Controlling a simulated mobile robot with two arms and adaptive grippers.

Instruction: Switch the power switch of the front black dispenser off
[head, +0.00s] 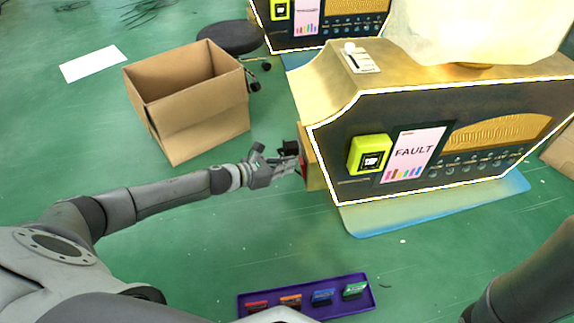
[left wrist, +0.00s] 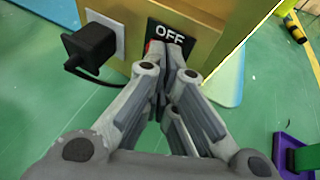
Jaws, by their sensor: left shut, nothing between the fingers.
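The front black dispenser (head: 360,172) has a black face with a white-yellow outline, gold sides and a FAULT label. My left gripper (head: 299,160) is at its left side, fingers toward that side. In the left wrist view my left gripper (left wrist: 172,42) is shut and empty, its fingertips at a black plate (left wrist: 183,33) marked OFF on the gold side. A bit of red shows just left of the fingertips; the switch itself is mostly hidden behind them. I cannot tell whether the fingertips touch it. My right gripper is not in view; only part of my right arm shows.
A black plug with a cable (left wrist: 90,46) sits left of the OFF plate. An open cardboard box (head: 190,100) stands left of the dispenser. A purple tray (head: 364,305) with several coloured items lies in front. A second dispenser (head: 320,42) stands behind. Green floor is clear between.

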